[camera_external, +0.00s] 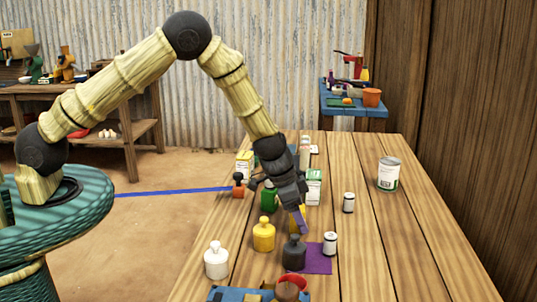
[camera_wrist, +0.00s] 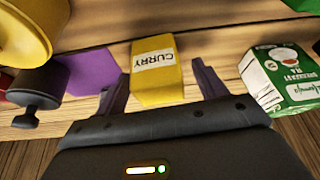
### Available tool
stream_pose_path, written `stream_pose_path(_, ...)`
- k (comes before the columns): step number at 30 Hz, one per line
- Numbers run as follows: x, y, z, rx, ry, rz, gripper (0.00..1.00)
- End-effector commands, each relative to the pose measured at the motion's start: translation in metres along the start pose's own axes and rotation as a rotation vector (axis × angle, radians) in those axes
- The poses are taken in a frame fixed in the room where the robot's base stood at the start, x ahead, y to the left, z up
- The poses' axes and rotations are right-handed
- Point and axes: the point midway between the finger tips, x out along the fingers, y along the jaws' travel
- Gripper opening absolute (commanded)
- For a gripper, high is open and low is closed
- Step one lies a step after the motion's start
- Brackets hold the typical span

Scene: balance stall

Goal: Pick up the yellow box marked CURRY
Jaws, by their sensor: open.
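The yellow box marked CURRY (camera_wrist: 155,86) shows in the wrist view, with its white label upside down. It lies between the two fingers of my gripper (camera_wrist: 160,68) in that view, with a gap on each side. I cannot tell whether the fingers reach down beside it or are still short of it. In the external view my gripper (camera_external: 299,218) points down over the middle of the table. My gripper is open and holds nothing.
A green and white tea box (camera_wrist: 283,80) stands right of the CURRY box in the wrist view. A purple mat (camera_external: 319,260), dark weight (camera_external: 294,253), yellow weight (camera_external: 264,234) and small jar (camera_external: 330,243) are close by. The table's right side (camera_external: 400,240) is mostly clear.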

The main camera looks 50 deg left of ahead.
Motion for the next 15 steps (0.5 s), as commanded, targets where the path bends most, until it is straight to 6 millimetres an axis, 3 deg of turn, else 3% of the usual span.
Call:
stream_pose_path(6, -0.0002, 0.0, 0.0001, 0.0, 0.0, 0.0, 0.71)
stream_pose_path(14, -0.0003, 0.0, 0.0001, 0.0, 0.0, 0.0, 0.22)
stream_pose_path(15, -0.0004, 0.0, 0.0, 0.0, 0.0, 0.0, 0.21)
